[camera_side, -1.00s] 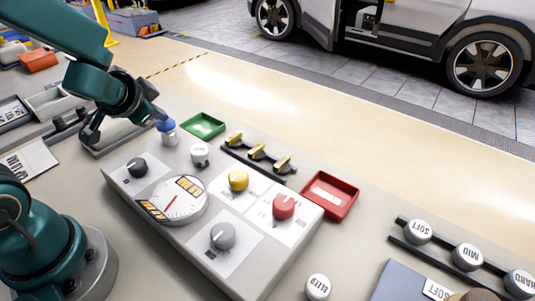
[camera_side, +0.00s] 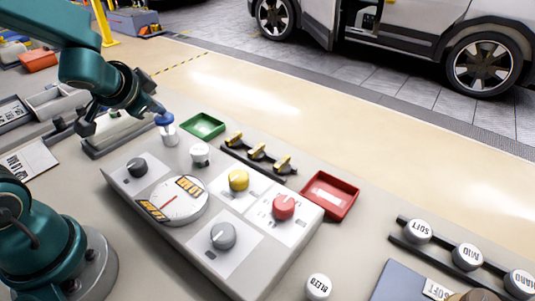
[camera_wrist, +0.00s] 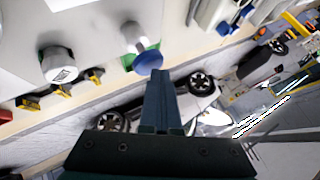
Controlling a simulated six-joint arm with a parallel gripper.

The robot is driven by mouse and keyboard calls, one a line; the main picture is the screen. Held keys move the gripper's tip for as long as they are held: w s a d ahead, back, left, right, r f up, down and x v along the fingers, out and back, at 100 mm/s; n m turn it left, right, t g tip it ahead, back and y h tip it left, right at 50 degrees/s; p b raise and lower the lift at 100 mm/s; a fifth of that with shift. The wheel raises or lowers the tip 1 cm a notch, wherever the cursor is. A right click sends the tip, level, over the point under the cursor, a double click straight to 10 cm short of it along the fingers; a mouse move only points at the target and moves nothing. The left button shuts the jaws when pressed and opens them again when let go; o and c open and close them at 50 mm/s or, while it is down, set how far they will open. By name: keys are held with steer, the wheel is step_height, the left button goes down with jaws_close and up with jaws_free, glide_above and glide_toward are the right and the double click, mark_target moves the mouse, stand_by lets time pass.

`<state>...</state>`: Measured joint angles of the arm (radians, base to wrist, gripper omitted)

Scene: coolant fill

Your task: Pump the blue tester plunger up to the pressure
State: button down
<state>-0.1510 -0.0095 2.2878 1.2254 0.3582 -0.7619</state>
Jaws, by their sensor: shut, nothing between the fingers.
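The tester's blue plunger cap (camera_side: 163,119) stands raised above its pale cylinder (camera_side: 169,135), with the stem showing below it. In the wrist view the blue cap (camera_wrist: 148,62) is just beyond my fingertips. My gripper (camera_side: 157,108) is shut and empty, with its tips at the cap's upper left in the side view. It also shows in the wrist view (camera_wrist: 160,73). I cannot tell whether the tips touch the cap. The round gauge (camera_side: 190,209) on the grey panel has a red needle pointing to the lower left, between two orange-marked labels.
A green tray (camera_side: 203,125) and a white-topped knob (camera_side: 200,153) are close by the plunger. Yellow levers (camera_side: 256,152), a red tray (camera_side: 343,184) and yellow, red and grey panel knobs lie to the right. A grey tray (camera_side: 96,152) is left of the plunger.

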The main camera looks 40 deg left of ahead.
mark_target(160, 119)
steer(key=shift+r, duration=0.7)
steer(key=shift+r, duration=0.1)
steer(key=shift+r, duration=2.4)
steer(key=shift+d, duration=0.15)
steer(key=s+d+f+n+g+h, duration=0.1)
steer(key=s+d+h, duration=0.4)
steer(key=s+d, duration=0.7)
steer(key=shift+s+d+f+n+g, duration=0.35)
steer(key=shift+d+f, duration=0.3)
steer(key=shift+d, duration=0.3)
steer(key=shift+w, duration=0.1)
stand_by(2.4)
